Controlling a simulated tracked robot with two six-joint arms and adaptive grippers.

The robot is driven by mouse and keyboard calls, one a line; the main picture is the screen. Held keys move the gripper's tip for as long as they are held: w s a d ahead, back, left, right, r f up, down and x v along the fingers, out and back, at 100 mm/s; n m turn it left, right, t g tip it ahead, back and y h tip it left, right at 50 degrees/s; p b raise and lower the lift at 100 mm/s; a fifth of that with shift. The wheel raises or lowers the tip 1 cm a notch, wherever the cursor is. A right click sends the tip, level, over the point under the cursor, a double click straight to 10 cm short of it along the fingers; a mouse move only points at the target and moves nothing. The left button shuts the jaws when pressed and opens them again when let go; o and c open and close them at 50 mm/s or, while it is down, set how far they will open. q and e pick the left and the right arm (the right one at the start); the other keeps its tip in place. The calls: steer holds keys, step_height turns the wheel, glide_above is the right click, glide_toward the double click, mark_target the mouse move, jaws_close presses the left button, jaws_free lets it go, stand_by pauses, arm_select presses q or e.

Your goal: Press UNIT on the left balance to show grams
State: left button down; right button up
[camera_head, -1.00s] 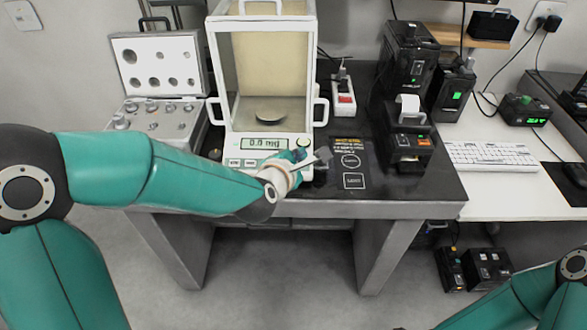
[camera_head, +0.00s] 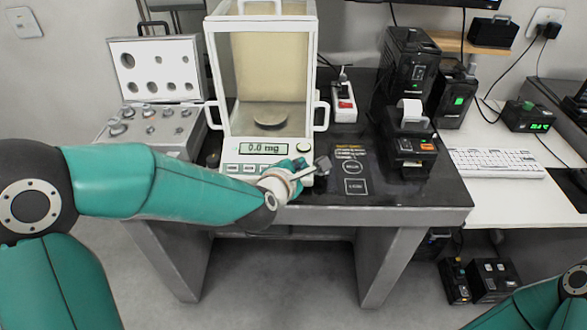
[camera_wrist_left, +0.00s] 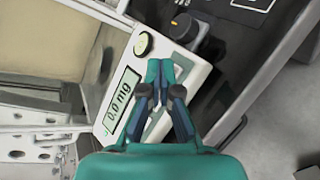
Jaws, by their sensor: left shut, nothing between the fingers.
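The balance with its glass draft shield stands on the dark table; its white front panel (camera_head: 232,157) carries a display (camera_head: 263,148) reading 0.0 mg. A row of buttons (camera_head: 240,168) lies below the display. My left arm and gripper cover its right part, and the labels are too small to read. My left gripper (camera_head: 302,167) is shut and empty at the panel's right end. In the left wrist view its fingers (camera_wrist_left: 160,66) are over the panel, beside the display (camera_wrist_left: 121,101); I cannot tell whether they touch. My right gripper is out of view.
An open case of weights (camera_head: 155,125) stands left of the balance. A dark knob (camera_wrist_left: 183,27) is close to the fingers. A printer (camera_head: 410,145) and a power strip (camera_head: 343,100) stand to the right. The printed table area (camera_head: 354,170) just right of the balance is clear.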

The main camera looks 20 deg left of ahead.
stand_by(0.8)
arm_select(q)
steer(key=shift+w+f+b, duration=0.35)
steer(key=shift+b, duration=0.25)
steer(key=shift+w+a+f+b, duration=0.1)
steer(key=shift+f+b, duration=0.25)
steer(key=shift+b, duration=0.15)
stand_by(0.6)
steer(key=shift+r, duration=0.1)
steer(key=shift+s+r+p, duration=0.3)
steer(key=shift+r+p, duration=0.1)
steer(key=shift+r, duration=0.25)
steer(key=r+p, duration=0.1)
steer(key=s+r+p, duration=0.1)
steer(key=r, duration=0.1)
steer(key=r+p, duration=0.1)
steer(key=shift+s+d+r, duration=0.35)
stand_by(0.9)
